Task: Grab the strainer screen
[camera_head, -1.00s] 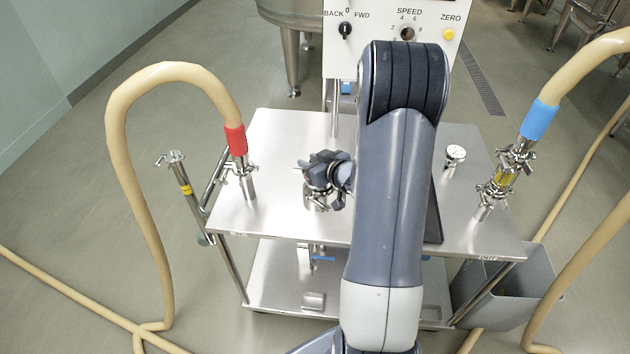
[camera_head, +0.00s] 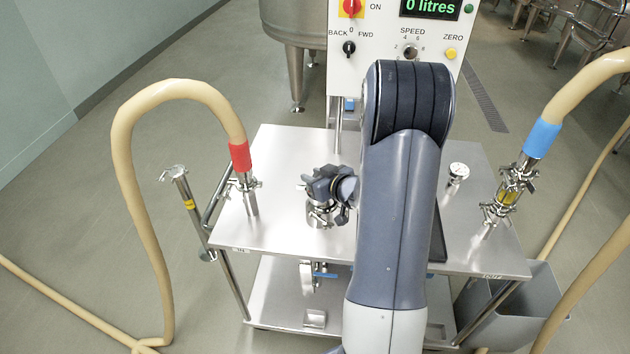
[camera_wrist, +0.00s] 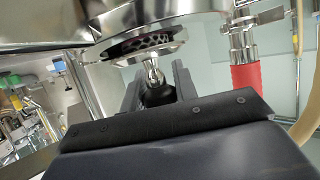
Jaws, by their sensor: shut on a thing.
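The strainer screen (camera_wrist: 145,45) shows in the wrist view as a steel, perforated disc at the mouth of a shiny steel housing, with a short stem and a dark round knob (camera_wrist: 157,95). My gripper (camera_wrist: 157,88) is shut on this knob, one finger on each side. In the head view my gripper (camera_head: 325,186) is over the steel strainer housing (camera_head: 322,216) on the cart top, left of my forearm. The screen itself cannot be made out there. How far the screen sits inside the housing is hard to tell.
The steel cart (camera_head: 285,150) carries a red-cuffed hose (camera_head: 240,156) at left and a blue-cuffed hose (camera_head: 541,138) at right. A gauge (camera_head: 457,172) stands right of my arm. The control panel (camera_head: 375,50) rises behind. A grey bin (camera_head: 515,310) hangs at the right.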

